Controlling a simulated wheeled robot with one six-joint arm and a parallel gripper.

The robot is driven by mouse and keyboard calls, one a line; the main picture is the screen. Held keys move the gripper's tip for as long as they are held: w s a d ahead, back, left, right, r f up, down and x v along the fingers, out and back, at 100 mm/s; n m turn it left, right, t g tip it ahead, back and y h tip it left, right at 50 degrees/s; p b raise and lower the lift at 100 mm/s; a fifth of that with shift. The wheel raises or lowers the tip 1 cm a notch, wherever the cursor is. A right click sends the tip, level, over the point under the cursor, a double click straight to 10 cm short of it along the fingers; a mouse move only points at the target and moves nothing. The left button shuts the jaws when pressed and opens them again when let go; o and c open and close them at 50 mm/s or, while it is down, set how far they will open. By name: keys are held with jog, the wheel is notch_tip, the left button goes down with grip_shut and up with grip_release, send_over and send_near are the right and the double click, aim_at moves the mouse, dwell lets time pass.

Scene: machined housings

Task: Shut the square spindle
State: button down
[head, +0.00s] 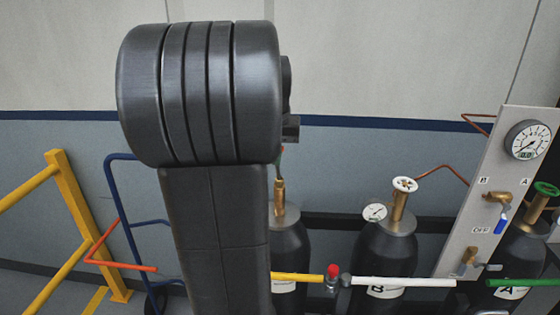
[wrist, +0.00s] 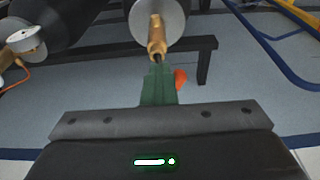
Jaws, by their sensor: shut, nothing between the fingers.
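A brass valve (head: 279,195) stands on the neck of the left dark cylinder (head: 288,245), partly behind my arm. In the wrist view the brass valve (wrist: 157,35) points towards my gripper (wrist: 158,64). A small dark tip at its end, possibly the square spindle, meets the ends of my green fingers in the picture. I cannot tell whether they touch. The fingers are together with nothing between them. A small red-orange part (wrist: 180,78) shows beside the fingers. In the head view most of my gripper is hidden behind my arm.
A grey panel (head: 490,205) carries a gauge and brass valves at the right. A blue rail frame (head: 120,200) and a yellow railing (head: 88,225) stand at the left.

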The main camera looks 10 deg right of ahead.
jog(key=shift+w+a+p, duration=0.5)
jog(key=shift+w+a, duration=0.05)
jog(key=shift+a, duration=0.1)
dwell(0.8)
jog(key=shift+w+a+p, duration=0.25)
jog(key=shift+w+p, duration=0.4)
jog(key=shift+w, duration=0.15)
dwell(0.7)
jog(key=shift+s, duration=0.1)
jog(key=shift+s+d, duration=0.1)
jog(key=shift+s, duration=0.3)
jog(key=shift+r, duration=4)
jog(key=shift+f, duration=0.1)
jog(key=shift+w+f, duration=0.1)
jog(key=shift+f, duration=3.85)
